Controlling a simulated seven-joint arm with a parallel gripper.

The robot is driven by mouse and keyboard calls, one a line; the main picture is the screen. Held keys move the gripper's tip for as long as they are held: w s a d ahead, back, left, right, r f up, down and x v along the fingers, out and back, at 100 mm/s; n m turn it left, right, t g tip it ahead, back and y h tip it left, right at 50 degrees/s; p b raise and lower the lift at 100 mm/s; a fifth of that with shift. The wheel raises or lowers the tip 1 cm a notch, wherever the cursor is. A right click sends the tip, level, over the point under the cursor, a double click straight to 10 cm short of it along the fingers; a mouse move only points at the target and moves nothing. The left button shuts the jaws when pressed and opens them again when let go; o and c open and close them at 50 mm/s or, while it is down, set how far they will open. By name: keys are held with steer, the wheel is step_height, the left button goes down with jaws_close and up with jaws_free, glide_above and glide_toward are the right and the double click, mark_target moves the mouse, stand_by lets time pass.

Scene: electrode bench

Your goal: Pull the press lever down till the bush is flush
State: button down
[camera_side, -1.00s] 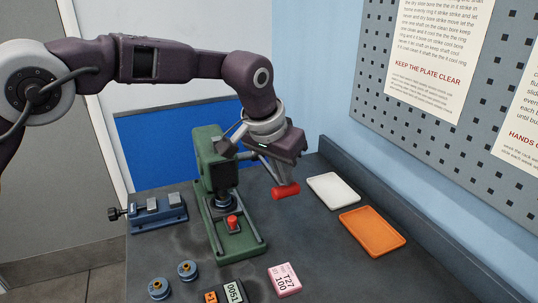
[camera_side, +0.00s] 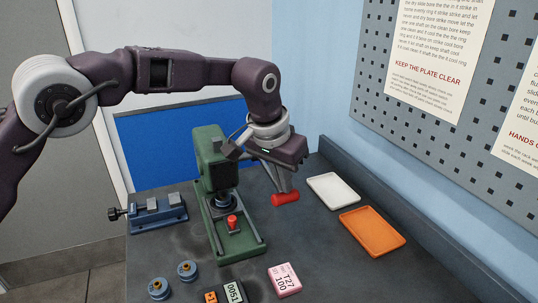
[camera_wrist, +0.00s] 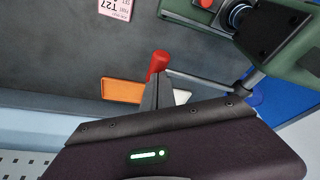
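The green arbor press (camera_side: 208,165) stands mid-bench, also in the wrist view (camera_wrist: 290,65). Its lever ends in a red handle (camera_side: 285,199), out to the right of the press and low over the bench. My gripper (camera_side: 284,188) is above the handle with its fingers closed against it. In the wrist view the fingertips (camera_wrist: 157,80) meet the red handle (camera_wrist: 158,62), and the grey lever rod (camera_wrist: 205,80) runs to the press. The dark ram end (camera_side: 221,201) is low over the bed. I cannot make out the bush or whether it is flush.
A small red-topped piece (camera_side: 232,221) sits on the press bed. A white tray (camera_side: 333,190) and an orange tray (camera_side: 371,231) lie to the right. A blue vice (camera_side: 158,213), two blue round pieces (camera_side: 187,270) and a pink tag block (camera_side: 285,280) are around the press.

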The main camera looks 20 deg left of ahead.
mark_target(280, 195)
steer(key=shift+a+f+g, duration=0.2)
steer(key=shift+f+g, duration=0.4)
steer(key=shift+f, duration=0.85)
steer(key=shift+w+a+f+g+y, duration=0.1)
steer(key=shift+w+f+g+y, duration=0.1)
steer(key=shift+f, duration=0.15)
steer(key=shift+w+a+f+g+y, duration=0.1)
steer(key=shift+f+g, duration=0.1)
steer(key=shift+f, duration=0.1)
steer(key=shift+w+a+f, duration=0.15)
steer(key=shift+w+f, duration=0.1)
steer(key=shift+f, duration=0.2)
steer(key=shift+s+f+g, duration=0.2)
steer(key=shift+f+g, duration=0.15)
steer(key=shift+g, duration=0.05)
